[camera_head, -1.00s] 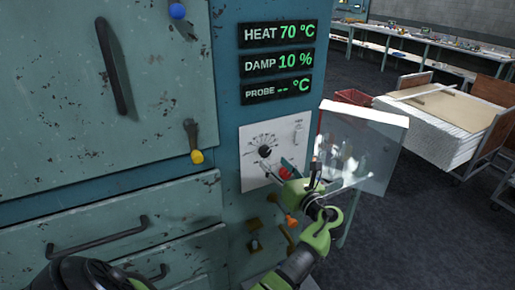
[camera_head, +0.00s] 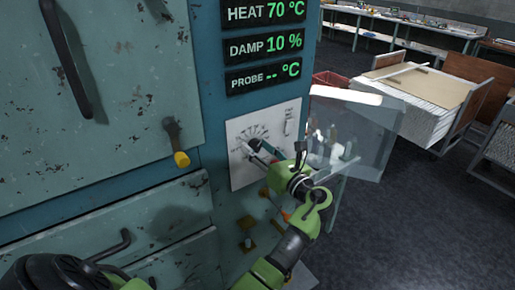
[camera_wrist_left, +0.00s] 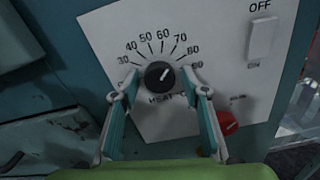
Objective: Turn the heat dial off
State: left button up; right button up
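The black heat dial (camera_wrist_left: 159,75) sits on a white panel (camera_wrist_left: 110,32) with a number scale around it. In the left wrist view its white mark points up and to the right, towards the 70 side. My left gripper (camera_wrist_left: 160,90) is open, with one fingertip on each side of the dial's lower part. I cannot tell whether the fingertips touch it. In the head view the left gripper (camera_head: 259,153) reaches the panel from the right and partly covers the dial. The heat display (camera_head: 265,13) reads 70 °C. My right gripper is not in view.
A red knob (camera_wrist_left: 228,123) and an on/off switch (camera_wrist_left: 262,37) are on the panel, right of the dial. A clear cover (camera_head: 365,135) stands out at the panel's right. Orange-ended and yellow-ended levers are below. A cart with stacked sheets (camera_head: 425,108) stands at the right.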

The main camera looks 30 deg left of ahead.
pick_arm(q)
jog(key=c, duration=0.7)
jog(key=shift+a, duration=0.1)
